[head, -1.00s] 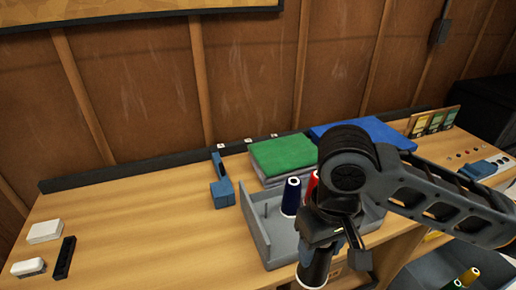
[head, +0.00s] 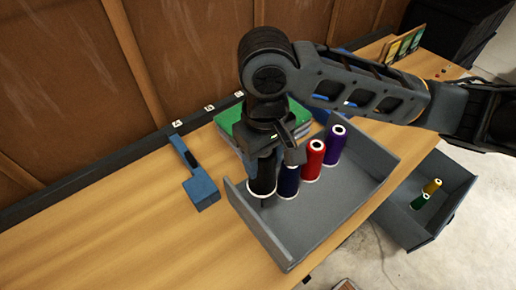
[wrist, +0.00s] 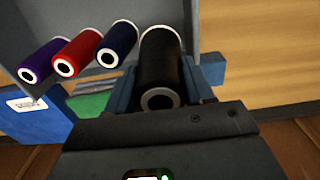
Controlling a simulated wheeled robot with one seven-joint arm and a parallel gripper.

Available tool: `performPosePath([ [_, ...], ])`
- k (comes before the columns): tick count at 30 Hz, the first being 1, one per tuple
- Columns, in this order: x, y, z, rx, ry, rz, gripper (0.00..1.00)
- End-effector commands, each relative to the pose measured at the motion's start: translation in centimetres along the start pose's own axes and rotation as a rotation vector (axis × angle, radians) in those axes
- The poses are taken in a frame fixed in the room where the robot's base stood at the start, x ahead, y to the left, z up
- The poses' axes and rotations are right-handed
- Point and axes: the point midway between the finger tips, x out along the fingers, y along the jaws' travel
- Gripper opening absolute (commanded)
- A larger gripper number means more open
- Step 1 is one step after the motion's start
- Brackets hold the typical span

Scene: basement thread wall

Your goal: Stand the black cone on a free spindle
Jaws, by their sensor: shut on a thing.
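The black cone (head: 262,181) is upright in my gripper (head: 270,158), over the left part of the grey tray (head: 335,215). A thin dark pin seems to show just under its white base rim; whether the cone is on it I cannot tell. In the wrist view the black cone (wrist: 163,65) sits between the two blue fingers of my gripper (wrist: 168,80). A navy cone (head: 288,181), a red cone (head: 312,160) and a purple cone (head: 334,145) stand in a row to its right. My gripper hides the black cone's top.
A blue tool (head: 200,187) lies on the bench left of the tray. A green stack (head: 230,122) is behind it. A lower grey bin (head: 405,220) at right holds green and yellow cones. The bench front left is clear.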

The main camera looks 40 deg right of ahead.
Motion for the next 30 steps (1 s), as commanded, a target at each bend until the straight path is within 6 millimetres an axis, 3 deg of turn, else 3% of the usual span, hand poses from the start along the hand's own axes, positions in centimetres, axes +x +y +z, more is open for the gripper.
performPosePath([
  [30, 8.7, 0.0, 0.0, 0.001, 0.000, -0.001, 0.17],
])
